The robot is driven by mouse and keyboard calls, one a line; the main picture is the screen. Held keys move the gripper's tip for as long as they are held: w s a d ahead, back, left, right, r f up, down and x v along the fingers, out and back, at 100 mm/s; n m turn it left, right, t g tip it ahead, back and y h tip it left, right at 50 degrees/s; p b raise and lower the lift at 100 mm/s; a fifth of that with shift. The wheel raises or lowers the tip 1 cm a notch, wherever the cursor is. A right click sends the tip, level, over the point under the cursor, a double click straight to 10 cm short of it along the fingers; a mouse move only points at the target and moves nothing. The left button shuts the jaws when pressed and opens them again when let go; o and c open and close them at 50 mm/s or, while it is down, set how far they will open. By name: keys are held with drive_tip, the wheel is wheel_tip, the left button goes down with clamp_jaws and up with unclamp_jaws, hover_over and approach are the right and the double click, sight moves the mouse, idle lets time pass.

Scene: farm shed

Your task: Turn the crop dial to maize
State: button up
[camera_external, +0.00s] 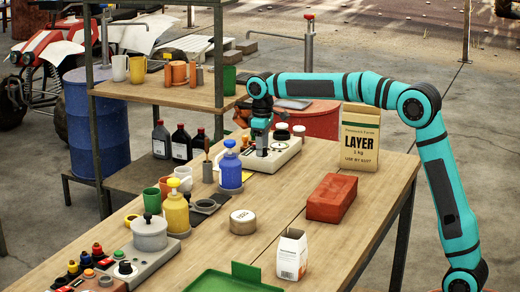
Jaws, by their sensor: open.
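My gripper (261,150) points down at the far part of the long wooden table, over a pale control box (284,156). It is open, and its fingertips are low over the left part of the box. The view is too small to tell whether they touch a knob there. The box has light round parts on top, near the gripper's right side. No crop label can be read, so I cannot tell which knob is the crop dial or where it points.
A blue bottle (230,170) stands close to the box's left front. A red brick (332,198), a round tin (243,222) and a feed bag (359,138) are to the right and front. Another panel with knobs (85,275) is at near left. A shelf (160,92) rises behind.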

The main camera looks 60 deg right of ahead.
drive_tip(key=shift+r, duration=0.1)
wheel_tip(320, 180, up, 17)
idle(0.7)
drive_tip(key=shift+r, duration=0.1)
drive_tip(key=shift+n, duration=0.5)
wheel_tip(320, 180, down, 17)
drive_tip(key=shift+f, duration=0.2)
idle(0.4)
drive_tip(key=c, duration=1)
drive_tip(key=shift+o, duration=0.2)
